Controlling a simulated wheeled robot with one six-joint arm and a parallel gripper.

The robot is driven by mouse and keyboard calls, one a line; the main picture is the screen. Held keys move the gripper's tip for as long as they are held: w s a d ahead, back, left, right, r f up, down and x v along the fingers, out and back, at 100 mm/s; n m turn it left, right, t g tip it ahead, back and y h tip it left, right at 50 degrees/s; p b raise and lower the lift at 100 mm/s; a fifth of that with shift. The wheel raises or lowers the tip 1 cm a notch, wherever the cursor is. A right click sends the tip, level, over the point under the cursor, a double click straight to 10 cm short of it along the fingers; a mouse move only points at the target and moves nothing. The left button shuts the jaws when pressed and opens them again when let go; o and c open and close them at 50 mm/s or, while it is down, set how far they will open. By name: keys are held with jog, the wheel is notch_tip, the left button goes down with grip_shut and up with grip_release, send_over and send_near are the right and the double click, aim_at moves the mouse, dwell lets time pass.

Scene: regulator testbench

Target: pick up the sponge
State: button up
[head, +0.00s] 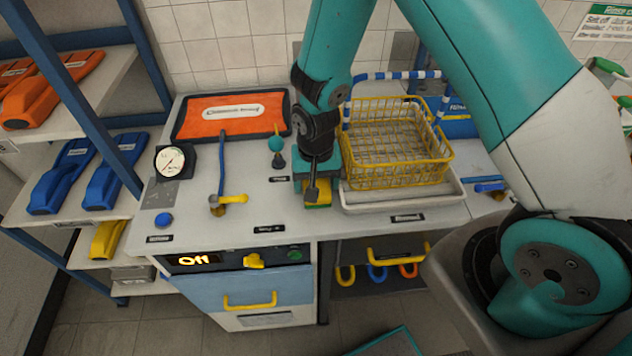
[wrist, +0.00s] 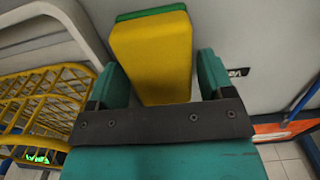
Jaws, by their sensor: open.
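The sponge (wrist: 150,50) is a yellow block with a green layer, lying on the pale bench top. In the head view only a yellow and green bit of the sponge (head: 322,198) shows, mostly hidden by my gripper (head: 311,188). In the wrist view my gripper (wrist: 156,80) is open, with one teal finger on each side of the sponge's near end. Gaps show between the fingers and the sponge, and nothing is held. The sponge's near end is hidden behind the gripper's dark palm bar.
A yellow wire basket (head: 395,145) on a white tray (head: 405,200) stands close to the right of my gripper. A blue lever with a yellow valve (head: 230,200) and a small teal-topped knob (head: 276,146) stand to the left. The bench front between is clear.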

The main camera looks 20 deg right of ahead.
jog(key=shift+f, duration=0.55)
jog(key=c, duration=0.7)
jog(key=shift+r, duration=0.1)
jog(key=shift+c, duration=0.2)
notch_tip(320, 180, up, 20)
jog(key=b, duration=0.2)
jog(key=shift+o, duration=1.1)
jog(key=shift+c, duration=0.5)
